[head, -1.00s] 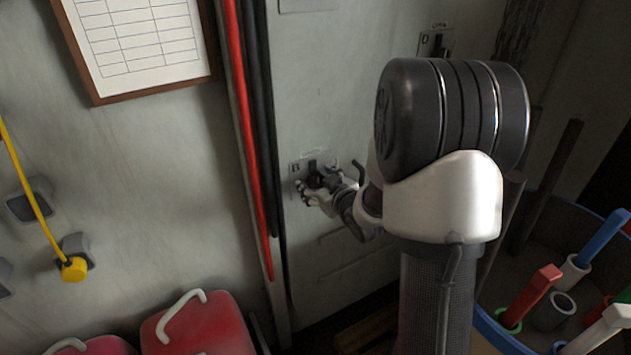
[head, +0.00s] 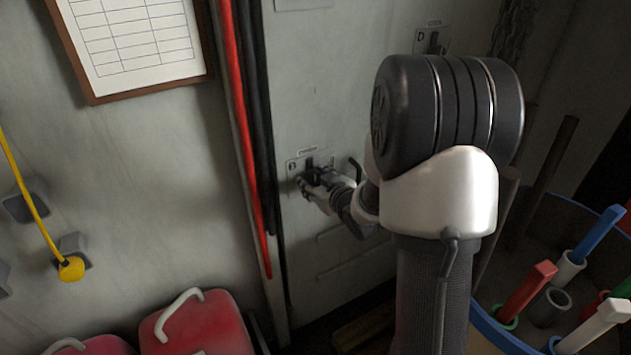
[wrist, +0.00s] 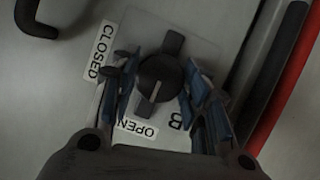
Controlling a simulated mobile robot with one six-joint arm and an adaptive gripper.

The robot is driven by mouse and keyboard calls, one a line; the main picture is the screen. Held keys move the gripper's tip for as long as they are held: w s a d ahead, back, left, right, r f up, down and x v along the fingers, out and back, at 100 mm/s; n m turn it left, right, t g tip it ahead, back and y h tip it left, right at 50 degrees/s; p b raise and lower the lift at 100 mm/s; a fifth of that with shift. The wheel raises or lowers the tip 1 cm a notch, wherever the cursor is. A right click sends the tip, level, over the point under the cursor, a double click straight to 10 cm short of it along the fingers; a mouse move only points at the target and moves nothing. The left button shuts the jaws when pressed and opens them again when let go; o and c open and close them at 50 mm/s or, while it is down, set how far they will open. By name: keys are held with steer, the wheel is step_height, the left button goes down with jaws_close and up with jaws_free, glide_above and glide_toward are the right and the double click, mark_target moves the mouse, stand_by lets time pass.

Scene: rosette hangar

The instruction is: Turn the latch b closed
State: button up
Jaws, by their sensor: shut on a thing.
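Latch b (wrist: 157,76) is a dark round knob with a bar grip on a light plate marked B in the wrist view. A pale line on the knob points down toward the OPEN label (wrist: 138,128). The CLOSED label (wrist: 101,52) is at the upper left of the plate. My gripper (wrist: 160,88) has its blue-padded fingers on both sides of the knob and is shut on it. In the head view my gripper (head: 312,184) is at the wall panel, and its fingers hide part of the latch (head: 310,164).
A second latch plate marked D (head: 432,40) is higher on the panel. Red and black vertical pipes (head: 247,130) run left of latch b. Red cases (head: 205,325) stand below left. A blue-rimmed bin (head: 497,330) with coloured handles is at the lower right.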

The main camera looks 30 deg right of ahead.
steer(key=shift+r+p, duration=0.1)
steer(key=shift+p, duration=0.3)
steer(key=m+p, duration=0.1)
steer(key=m+y+p, duration=0.1)
steer(key=p, duration=0.1)
steer(key=shift+d+r+m+y, duration=0.1)
steer(key=shift+d+m+y, duration=0.05)
steer(key=shift+m+y, duration=0.15)
steer(key=m+y+p, duration=0.2)
steer(key=m+p, duration=0.1)
steer(key=p, duration=0.2)
steer(key=shift+m+y, duration=0.3)
steer(key=m+y+p, duration=0.1)
steer(key=m+t+p, duration=0.1)
steer(key=m, duration=0.1)
steer(key=shift+d+f+y, duration=0.1)
steer(key=shift+f+y, duration=0.15)
steer(key=shift+y, duration=0.15)
steer(key=shift+m+t+y, duration=0.5)
steer(key=shift+m+y, duration=0.2)
steer(key=shift+m, duration=1)
steer(key=o, duration=1)
steer(key=shift+f, duration=0.1)
steer(key=shift+o, duration=0.2)
